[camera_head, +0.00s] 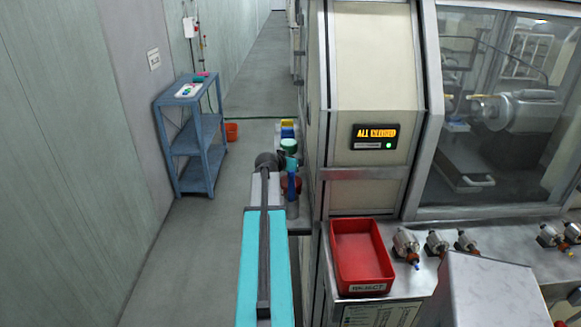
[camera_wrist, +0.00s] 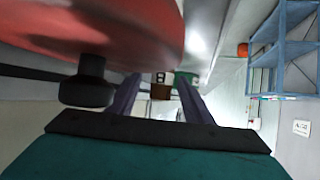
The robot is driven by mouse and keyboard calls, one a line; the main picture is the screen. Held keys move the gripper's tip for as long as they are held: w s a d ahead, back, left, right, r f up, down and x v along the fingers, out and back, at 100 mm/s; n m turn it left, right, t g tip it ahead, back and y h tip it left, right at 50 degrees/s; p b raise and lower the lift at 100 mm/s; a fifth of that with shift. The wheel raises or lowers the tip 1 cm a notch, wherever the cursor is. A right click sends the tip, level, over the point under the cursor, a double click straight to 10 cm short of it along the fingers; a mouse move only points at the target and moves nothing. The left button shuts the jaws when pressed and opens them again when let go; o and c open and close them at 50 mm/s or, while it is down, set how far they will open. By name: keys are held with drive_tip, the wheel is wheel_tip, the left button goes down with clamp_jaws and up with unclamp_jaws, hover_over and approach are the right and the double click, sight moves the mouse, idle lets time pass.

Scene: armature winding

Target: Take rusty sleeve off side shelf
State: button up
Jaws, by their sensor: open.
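A small brown, rust-coloured piece, which looks like the rusty sleeve (camera_wrist: 160,92), shows beyond my fingers in the wrist view, in the gap between them. I cannot tell how far off it is. My gripper (camera_wrist: 158,88) is open, with two purple fingers apart and nothing clearly held. In the head view my teal arm reaches forward to the side shelf (camera_head: 299,226) on the machine's left side. The sleeve is not clear in the head view, where my arm and the shelf's things crowd together.
A large red rounded thing (camera_wrist: 100,30) and a black knob-like part (camera_wrist: 88,85) are close in the wrist view. A green cup-like thing (camera_head: 289,146) stands at the shelf. A red reject bin (camera_head: 361,257) sits on the bench.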

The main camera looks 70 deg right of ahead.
idle(0.3)
drive_tip(key=c, duration=1.2)
drive_tip(key=shift+o, duration=0.2)
drive_tip(key=shift+r, duration=0.15)
drive_tip(key=shift+r+b, duration=1.35)
drive_tip(key=shift+r, duration=3.5)
